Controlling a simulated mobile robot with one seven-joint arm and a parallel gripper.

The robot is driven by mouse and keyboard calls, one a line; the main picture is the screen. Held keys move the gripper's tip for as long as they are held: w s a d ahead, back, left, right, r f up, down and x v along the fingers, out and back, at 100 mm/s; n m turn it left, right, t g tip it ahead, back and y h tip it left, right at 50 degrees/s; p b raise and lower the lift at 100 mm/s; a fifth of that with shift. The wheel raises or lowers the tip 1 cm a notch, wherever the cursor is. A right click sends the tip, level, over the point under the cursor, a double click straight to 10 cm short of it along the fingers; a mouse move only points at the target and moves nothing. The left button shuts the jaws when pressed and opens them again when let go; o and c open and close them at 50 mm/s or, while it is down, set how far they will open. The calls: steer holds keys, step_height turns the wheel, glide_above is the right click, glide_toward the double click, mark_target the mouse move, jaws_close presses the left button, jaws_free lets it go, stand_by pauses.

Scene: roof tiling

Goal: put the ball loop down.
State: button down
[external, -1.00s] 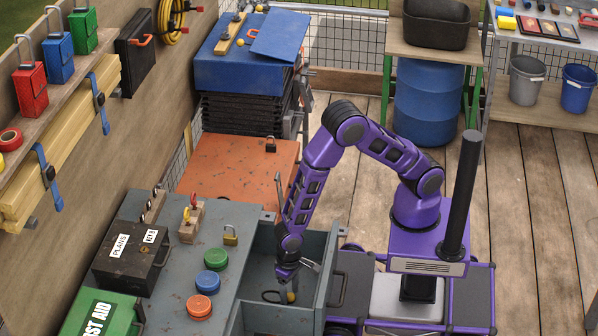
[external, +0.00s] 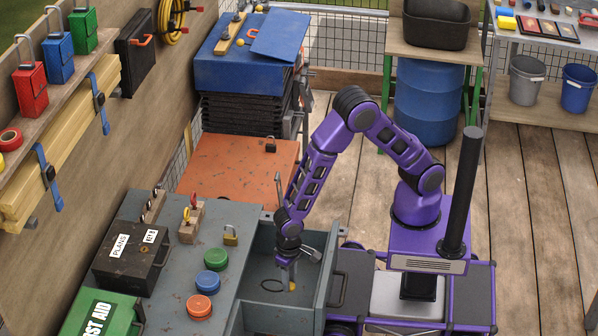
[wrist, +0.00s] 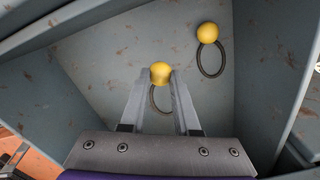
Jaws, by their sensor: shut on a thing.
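My gripper (wrist: 160,78) is shut on the yellow ball of a ball loop (wrist: 160,71) in the wrist view. Its dark ring (wrist: 157,98) shows between my fingers. A second ball loop (wrist: 207,33), a yellow ball with a dark ring, lies on the floor of the open grey drawer (wrist: 110,60), ahead and to the right. In the external view my gripper (external: 291,270) points down inside the drawer (external: 321,280). Yellow shows at its fingertips and a dark ring shows beside it. I cannot tell there which loop that ring belongs to.
The drawer walls stand close around my gripper. The grey worktop (external: 235,268) to the left carries a green round tin (external: 216,258), a blue one (external: 209,281), an orange one (external: 199,307) and a brass padlock (external: 231,236). An orange-red cabinet top (external: 235,170) lies behind.

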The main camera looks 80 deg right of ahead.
step_height(320, 180, up, 5)
steer(key=shift+p, duration=0.35)
steer(key=shift+d+r, duration=0.15)
steer(key=shift+r, duration=0.25)
steer(key=w+d+r+n+p, duration=0.2)
steer(key=d+r+n+p, duration=0.2)
steer(key=r, duration=0.4)
steer(key=w+d+b, duration=0.2)
steer(key=w+d, duration=0.1)
steer(key=d, duration=0.6)
steer(key=w+d+b, duration=0.1)
steer(key=w+d, duration=0.2)
steer(key=d, duration=0.6)
steer(key=w+d+f+m, duration=0.25)
steer(key=w+d, duration=0.35)
steer(key=w, duration=0.3)
steer(key=m+b, duration=0.4)
steer(key=m, duration=0.5)
glide_above(244, 179)
step_height(244, 179, down, 10)
step_height(244, 179, down, 9)
steer(key=shift+f+b, duration=0.1)
steer(key=shift+b, duration=0.25)
